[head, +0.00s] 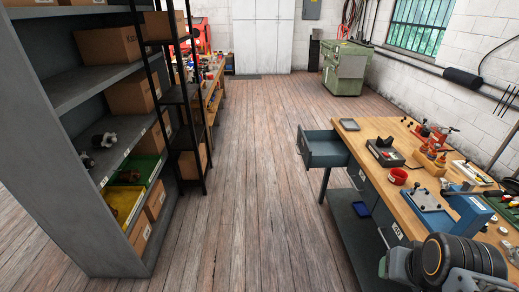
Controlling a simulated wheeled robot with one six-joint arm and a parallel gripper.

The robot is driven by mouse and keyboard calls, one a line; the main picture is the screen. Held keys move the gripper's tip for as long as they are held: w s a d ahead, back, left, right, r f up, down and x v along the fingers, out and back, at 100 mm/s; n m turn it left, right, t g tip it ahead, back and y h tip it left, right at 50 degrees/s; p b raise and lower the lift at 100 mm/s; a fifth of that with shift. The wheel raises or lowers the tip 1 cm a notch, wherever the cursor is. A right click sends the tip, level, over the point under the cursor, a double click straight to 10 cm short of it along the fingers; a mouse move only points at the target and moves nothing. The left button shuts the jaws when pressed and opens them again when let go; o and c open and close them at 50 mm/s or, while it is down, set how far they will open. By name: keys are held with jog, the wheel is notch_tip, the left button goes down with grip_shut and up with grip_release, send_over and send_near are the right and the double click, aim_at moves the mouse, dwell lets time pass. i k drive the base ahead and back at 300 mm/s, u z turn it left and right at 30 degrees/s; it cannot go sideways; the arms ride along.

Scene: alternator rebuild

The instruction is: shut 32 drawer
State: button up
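A grey-blue drawer (325,150) stands pulled out from the far left end of the wooden-topped workbench (396,172), jutting left over the floor. Its inside looks empty. White labels (397,230) show on the bench front below the top, but their numbers are too small to read surely, so I cannot confirm which drawer is 32. Part of my arm, dark with an orange ring, shows at the bottom right, in front of the bench's near end. My gripper's fingers are not visible.
A grey shelf unit (75,90) with cardboard boxes and yellow and green bins stands at left. A wide plank floor aisle (262,180) is clear up to the white cabinets (263,35). Tools, a red bowl (398,176) and a blue fixture (465,212) crowd the bench top.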

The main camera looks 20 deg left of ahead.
aim_at(325, 148)
jog(key=u, duration=0.5)
jog(key=i, duration=1.7)
jog(key=u, duration=0.95)
jog(key=i, duration=0.8)
jog(key=u, duration=0.55)
